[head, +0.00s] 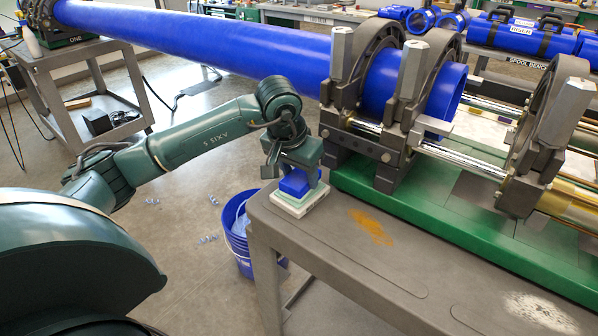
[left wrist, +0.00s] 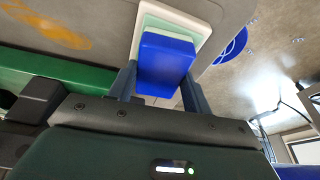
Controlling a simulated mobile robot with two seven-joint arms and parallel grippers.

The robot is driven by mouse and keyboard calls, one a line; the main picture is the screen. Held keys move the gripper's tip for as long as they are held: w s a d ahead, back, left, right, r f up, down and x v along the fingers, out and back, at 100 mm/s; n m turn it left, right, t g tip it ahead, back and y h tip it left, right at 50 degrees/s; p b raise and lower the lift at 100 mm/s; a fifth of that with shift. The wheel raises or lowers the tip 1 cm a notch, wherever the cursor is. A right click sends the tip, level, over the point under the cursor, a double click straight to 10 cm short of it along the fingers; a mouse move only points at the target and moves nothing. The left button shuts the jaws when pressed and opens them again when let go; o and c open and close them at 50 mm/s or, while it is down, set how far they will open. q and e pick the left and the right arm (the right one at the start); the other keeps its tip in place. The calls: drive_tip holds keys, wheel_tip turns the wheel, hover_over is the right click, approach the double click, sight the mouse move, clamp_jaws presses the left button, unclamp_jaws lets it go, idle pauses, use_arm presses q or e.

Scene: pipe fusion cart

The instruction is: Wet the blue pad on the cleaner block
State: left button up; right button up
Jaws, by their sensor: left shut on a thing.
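My left gripper (head: 295,176) is at the near left corner of the grey cart top and points down. It is shut on the blue pad (head: 293,186), a small blue block between its two fingers. The pad also shows between the fingers in the left wrist view (left wrist: 165,65). The cleaner block (head: 300,207), white and flat with a pale green top (left wrist: 172,22), lies directly under the pad at the cart's edge. The pad overlaps the pale green top; whether they touch is hard to tell. My right gripper is not in view.
A green machine bed (head: 440,217) with clamps (head: 400,110) around a long blue pipe (head: 200,40) stands right of the gripper. A blue bucket (head: 238,245) is on the floor below the cart corner. The grey cart top (head: 335,245) is clear nearby, with an orange stain.

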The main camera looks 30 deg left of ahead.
sight(299, 177)
use_arm(q)
drive_tip(key=shift+r+p, duration=2.3)
drive_tip(key=shift+r, duration=1.15)
